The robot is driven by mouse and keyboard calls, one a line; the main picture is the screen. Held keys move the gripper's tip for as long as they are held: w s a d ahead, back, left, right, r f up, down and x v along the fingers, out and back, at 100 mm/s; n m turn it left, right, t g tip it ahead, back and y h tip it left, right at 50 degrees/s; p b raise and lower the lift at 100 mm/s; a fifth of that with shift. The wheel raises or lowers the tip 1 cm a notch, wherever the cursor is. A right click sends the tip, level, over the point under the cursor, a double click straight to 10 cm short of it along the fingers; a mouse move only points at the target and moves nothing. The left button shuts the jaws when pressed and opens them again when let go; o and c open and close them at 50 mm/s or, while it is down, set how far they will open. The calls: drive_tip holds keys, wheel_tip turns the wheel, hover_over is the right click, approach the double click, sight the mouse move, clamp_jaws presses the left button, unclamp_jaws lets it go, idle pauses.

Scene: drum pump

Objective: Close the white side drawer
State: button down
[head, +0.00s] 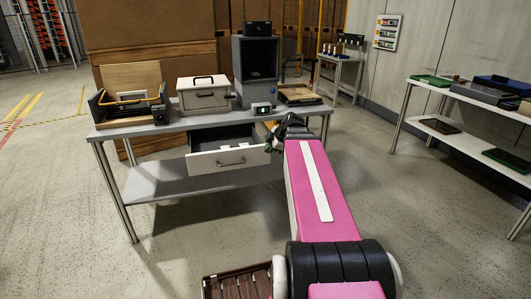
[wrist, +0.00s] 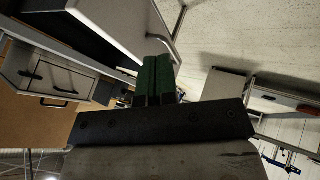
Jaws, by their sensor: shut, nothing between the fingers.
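In the wrist view the drawer's pale front (wrist: 122,24) crosses the top. My gripper (head: 274,141) is at the right end of the drawer front in the head view, partly hidden by my own arm. In the wrist view its green fingertips (wrist: 157,66) are together and empty, close to the drawer front; whether they touch it I cannot tell.
A shelf table (head: 465,140) stands right. The floor between is clear.

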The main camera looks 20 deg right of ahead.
sight(252, 159)
drive_tip(key=w+a+f, duration=0.1)
drive_tip(key=w+f, duration=0.1)
drive_tip(key=w+a+f, duration=0.1)
drive_tip(key=w+f, duration=0.1)
drive_tip(key=w, duration=0.1)
drive_tip(key=w+a+f, duration=0.1)
drive_tip(key=w+f, duration=0.1)
drive_tip(key=f, duration=0.1)
drive_tip(key=shift+w+a+f, duration=0.1)
drive_tip(key=shift+w+a, duration=0.05)
drive_tip(key=shift+w, duration=0.45)
drive_tip(key=w, duration=2.3)
drive_tip(key=shift+w, duration=0.2)
drive_tip(key=shift+s, duration=0.1)
